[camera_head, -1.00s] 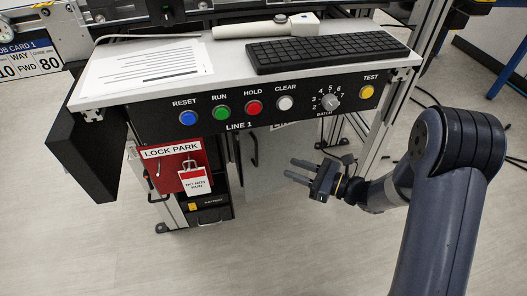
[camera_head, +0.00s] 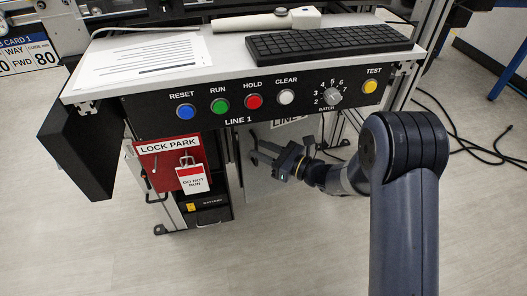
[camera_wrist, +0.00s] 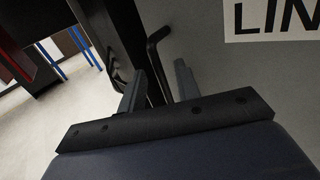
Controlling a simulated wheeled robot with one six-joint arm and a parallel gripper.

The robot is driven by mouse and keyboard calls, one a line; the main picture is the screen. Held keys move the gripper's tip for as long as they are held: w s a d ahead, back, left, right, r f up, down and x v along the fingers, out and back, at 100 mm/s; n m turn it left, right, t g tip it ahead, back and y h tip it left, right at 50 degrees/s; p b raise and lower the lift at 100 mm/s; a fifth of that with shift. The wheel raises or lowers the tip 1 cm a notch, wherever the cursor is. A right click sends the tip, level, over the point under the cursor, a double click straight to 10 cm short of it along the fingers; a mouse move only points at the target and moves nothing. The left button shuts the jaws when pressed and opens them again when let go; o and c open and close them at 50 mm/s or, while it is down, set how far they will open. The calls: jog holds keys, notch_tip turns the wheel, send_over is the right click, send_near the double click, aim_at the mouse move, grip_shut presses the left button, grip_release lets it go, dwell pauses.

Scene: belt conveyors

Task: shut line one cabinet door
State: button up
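The line one cabinet door is the grey panel (camera_head: 257,190) under the console, with a partly hidden white label (camera_head: 290,123). In the wrist view the door (camera_wrist: 260,90) fills the right side, and its label (camera_wrist: 270,18) reads "LIN". A bent black handle (camera_wrist: 156,58) runs along the door's left part. My gripper (camera_head: 256,152) is in front of the door, at the handle. In the wrist view my gripper (camera_wrist: 160,82) is open, and the handle shows between its two fingers. I cannot tell whether they touch it, or the door's exact angle.
The console (camera_head: 150,110) with buttons overhangs the door. A red lock park board (camera_head: 160,170) with a hanging tag (camera_head: 193,180) is to the left, above a black battery unit (camera_head: 210,208). Cables (camera_head: 480,150) lie on the floor at right. The floor in front is clear.

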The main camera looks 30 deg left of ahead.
jog(key=shift+c, duration=0.3)
grip_shut()
dwell(0.3)
